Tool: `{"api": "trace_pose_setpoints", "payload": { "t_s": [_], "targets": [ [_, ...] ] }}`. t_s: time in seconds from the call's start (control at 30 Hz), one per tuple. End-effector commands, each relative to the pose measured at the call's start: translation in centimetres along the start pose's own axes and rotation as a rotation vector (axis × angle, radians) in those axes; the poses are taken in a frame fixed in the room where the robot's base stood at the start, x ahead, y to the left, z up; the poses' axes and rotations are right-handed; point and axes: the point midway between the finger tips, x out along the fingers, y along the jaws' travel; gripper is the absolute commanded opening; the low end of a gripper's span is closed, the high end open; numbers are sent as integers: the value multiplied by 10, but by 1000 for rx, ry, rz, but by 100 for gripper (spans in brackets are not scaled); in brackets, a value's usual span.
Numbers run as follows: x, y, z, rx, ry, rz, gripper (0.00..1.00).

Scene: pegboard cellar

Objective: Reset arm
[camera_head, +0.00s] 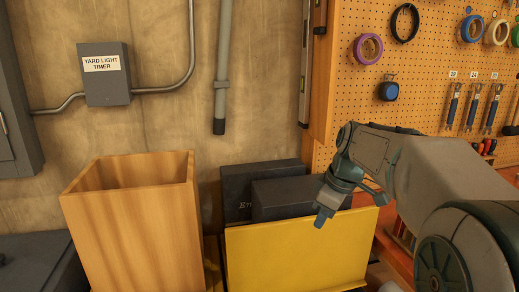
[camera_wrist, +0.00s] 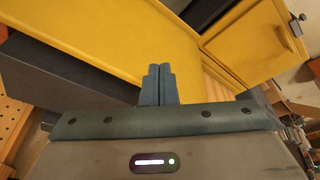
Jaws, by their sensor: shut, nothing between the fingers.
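My gripper (camera_head: 322,217) hangs in front of the dark boxes, near the top edge of the yellow panel, at the end of my arm coming in from the right. In the wrist view my gripper (camera_wrist: 158,72) has its two fingers pressed together with nothing between them. The yellow panel (camera_head: 295,252) stands low in the middle of the head view. It also fills much of the upper wrist view (camera_wrist: 90,35). I cannot tell whether the fingers touch it.
Dark boxes (camera_head: 262,177) stand behind the yellow panel. An open wooden box (camera_head: 130,225) stands to the left. A pegboard (camera_head: 440,90) with tape rolls and wrenches is at the right. A grey timer box (camera_head: 104,88) and a pipe (camera_head: 222,75) are on the wall.

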Motion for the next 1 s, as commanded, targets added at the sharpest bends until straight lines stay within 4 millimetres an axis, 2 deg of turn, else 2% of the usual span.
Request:
{"api": "trace_pose_setpoints", "payload": {
  "t_s": [0.03,0.3,0.5,0.7,1.0],
  "targets": [
    [-2,-18,9,76,-15,12,0],
    [14,-102,68,533,-69,108,0],
    [33,-151,111,806,-72,176,0],
    [44,-172,133,938,-65,208,0],
    [46,-174,136,956,-64,211,0]
  ]
}}
